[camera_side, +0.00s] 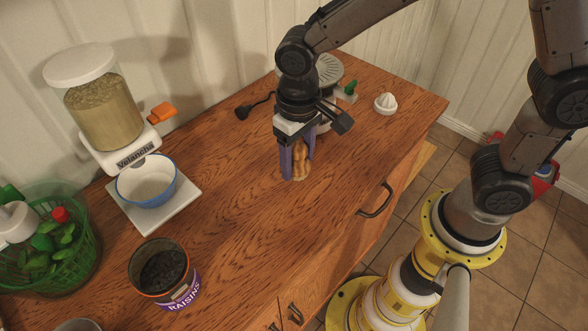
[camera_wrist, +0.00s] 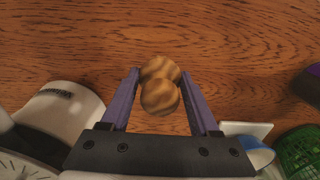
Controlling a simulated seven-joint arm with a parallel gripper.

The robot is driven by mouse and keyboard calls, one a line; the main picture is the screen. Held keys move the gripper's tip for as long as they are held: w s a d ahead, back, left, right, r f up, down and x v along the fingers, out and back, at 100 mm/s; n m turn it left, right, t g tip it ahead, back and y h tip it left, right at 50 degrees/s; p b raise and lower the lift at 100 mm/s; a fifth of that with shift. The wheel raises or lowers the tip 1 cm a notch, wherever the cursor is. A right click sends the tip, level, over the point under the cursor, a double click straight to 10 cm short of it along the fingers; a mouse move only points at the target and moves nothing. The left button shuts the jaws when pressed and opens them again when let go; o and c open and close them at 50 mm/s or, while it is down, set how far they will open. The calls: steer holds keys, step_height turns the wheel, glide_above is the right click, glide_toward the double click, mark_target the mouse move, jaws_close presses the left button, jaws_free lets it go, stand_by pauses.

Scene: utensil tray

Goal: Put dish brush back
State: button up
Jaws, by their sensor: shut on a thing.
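A tan, striped wooden knobbed piece, which I take to be the dish brush (camera_side: 299,159), stands upright between the purple fingers of my gripper (camera_side: 297,160). My gripper is shut on it, low over the wooden counter. In the wrist view, the brush (camera_wrist: 160,92) shows as two rounded wooden knobs between the fingers of my gripper (camera_wrist: 163,95). Its lower end is close to the counter; I cannot tell whether it touches. The fingers hide parts of its sides.
A grain dispenser (camera_side: 105,115), a blue-rimmed bowl (camera_side: 148,190) on a white plate (camera_side: 183,212), a raisins can (camera_side: 178,294) and a green basket (camera_side: 65,262) stand left. The front middle is clear.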

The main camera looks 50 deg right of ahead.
mark_target(294, 145)
steer(key=shift+w+a+f, duration=0.1)
steer(key=shift+w+f, duration=0.05)
steer(key=shift+f, duration=0.85)
steer(key=shift+w+a+f, duration=0.1)
steer(key=shift+w+f, duration=0.05)
steer(key=shift+f, duration=0.85)
steer(key=shift+f, duration=0.15)
steer(key=o, duration=1.5)
steer(key=shift+c, duration=0.2)
step_height(294, 145, up, 11)
steer(key=shift+d+r, duration=0.1)
steer(key=shift+r, duration=0.65)
